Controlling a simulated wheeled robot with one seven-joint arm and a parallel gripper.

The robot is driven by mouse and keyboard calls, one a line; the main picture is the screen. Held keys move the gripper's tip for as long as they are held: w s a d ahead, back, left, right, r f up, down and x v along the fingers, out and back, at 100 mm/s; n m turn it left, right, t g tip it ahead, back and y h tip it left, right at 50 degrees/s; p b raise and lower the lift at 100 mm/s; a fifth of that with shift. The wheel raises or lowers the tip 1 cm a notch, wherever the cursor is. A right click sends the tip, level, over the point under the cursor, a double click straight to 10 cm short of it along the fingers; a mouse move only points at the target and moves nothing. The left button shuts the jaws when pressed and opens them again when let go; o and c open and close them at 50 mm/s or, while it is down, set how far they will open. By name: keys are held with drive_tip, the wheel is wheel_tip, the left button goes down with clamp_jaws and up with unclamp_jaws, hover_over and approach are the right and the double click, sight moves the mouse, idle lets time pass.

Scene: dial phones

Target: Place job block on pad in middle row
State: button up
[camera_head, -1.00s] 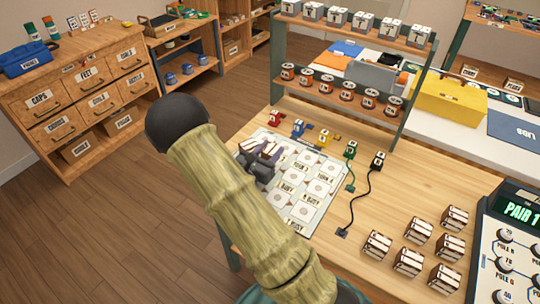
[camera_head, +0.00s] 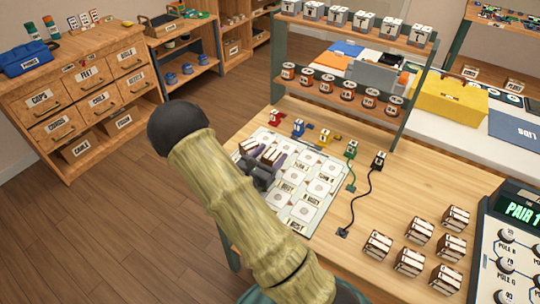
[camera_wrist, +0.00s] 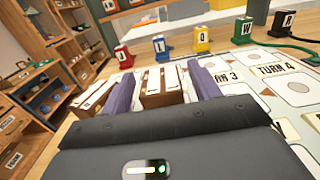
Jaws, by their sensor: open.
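The board (camera_head: 300,212) of round pads lies on the wooden table, with printed labels beside the pads. Two brown and white job blocks stand side by side on its far left part: a left one (camera_head: 248,146) and a right one (camera_head: 271,155). My gripper (camera_head: 264,168) is low over the board at the right block. In the wrist view the right block (camera_wrist: 160,86) stands between my two purple fingers, which are open. The left block (camera_wrist: 95,96) is outside the left finger. The pads under both blocks are hidden.
Coloured lettered plugs (camera_head: 298,128) stand behind the board, and a black cable (camera_head: 358,200) lies to its right. Several job blocks (camera_head: 409,262) stand at the right front beside a console (camera_head: 515,245). A shelf rack (camera_head: 340,85) rises at the back.

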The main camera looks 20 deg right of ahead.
drive_tip(key=shift+a+r, duration=0.1)
drive_tip(key=shift+r, duration=0.05)
drive_tip(key=v, duration=1.2)
drive_tip(key=s+d+m+g, duration=0.1)
drive_tip(key=m+g, duration=0.1)
drive_tip(key=s+d+m+g, duration=0.3)
drive_tip(key=s+d+g, duration=0.1)
drive_tip(key=shift+s+d+r+m+g, duration=0.2)
drive_tip(key=shift+r+m+g, duration=0.1)
drive_tip(key=shift+r+m, duration=0.1)
drive_tip(key=s+m+g+y, duration=0.1)
drive_tip(key=s+m+g, duration=0.1)
drive_tip(key=s+m+g+y, duration=0.1)
drive_tip(key=s+m+y, duration=0.1)
drive_tip(key=s, duration=0.1)
drive_tip(key=s+d+f+m+g+y, duration=0.1)
drive_tip(key=s+m+g+y, duration=0.1)
drive_tip(key=m, duration=0.1)
drive_tip(key=shift+s+g, duration=0.3)
drive_tip(key=shift+s, duration=0.05)
drive_tip(key=w+a+r+m+t+y, duration=0.1)
drive_tip(key=a+r+m+t+y, duration=0.3)
drive_tip(key=m+y, duration=0.6)
drive_tip(key=a+r+m, duration=0.1)
drive_tip(key=a+m, duration=0.1)
drive_tip(key=shift+w+a+r+t, duration=0.25)
drive_tip(key=shift+r+t, duration=0.1)
drive_tip(key=shift+t, duration=0.05)
